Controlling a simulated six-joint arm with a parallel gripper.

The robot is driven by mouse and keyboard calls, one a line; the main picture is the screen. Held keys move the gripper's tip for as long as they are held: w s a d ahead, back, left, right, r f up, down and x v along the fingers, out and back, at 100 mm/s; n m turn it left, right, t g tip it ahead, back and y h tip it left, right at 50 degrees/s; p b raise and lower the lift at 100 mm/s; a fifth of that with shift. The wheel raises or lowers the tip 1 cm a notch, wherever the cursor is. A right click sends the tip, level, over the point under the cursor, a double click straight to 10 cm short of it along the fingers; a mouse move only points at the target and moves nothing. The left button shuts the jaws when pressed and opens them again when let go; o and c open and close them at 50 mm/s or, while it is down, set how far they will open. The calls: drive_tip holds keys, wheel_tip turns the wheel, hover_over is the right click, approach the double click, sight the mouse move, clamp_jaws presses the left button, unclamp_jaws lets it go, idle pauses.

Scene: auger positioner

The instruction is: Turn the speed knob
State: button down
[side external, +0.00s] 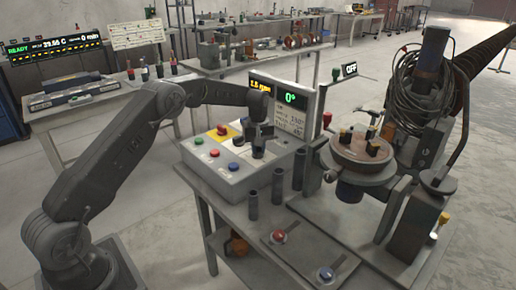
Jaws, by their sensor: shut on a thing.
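The grey control box (225,178) stands on the bench with red, green and blue buttons and a yellow patch on its sloped top. My gripper (258,146) reaches down over the right part of the box top, just in front of the display panel. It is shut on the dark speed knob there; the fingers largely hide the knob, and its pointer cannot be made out. The display panel (297,112) behind shows a green "0°", an amber speed readout that looks like "1.5 rpm", and printed lines of text.
The round positioner table (360,148) with small clamps stands right of the box. Dark upright tubes (278,184) stand at the box's front right. An "OFF" sign (350,70) stands behind.

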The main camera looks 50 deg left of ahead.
sight(258, 148)
drive_tip(key=m, duration=1.1)
drive_tip(key=shift+r+m, duration=0.1)
drive_tip(key=shift+m, duration=0.3)
idle(0.3)
drive_tip(key=c, duration=1.1)
unclamp_jaws()
wheel_tip(258, 148, up, 14)
drive_tip(key=shift+f, duration=0.15)
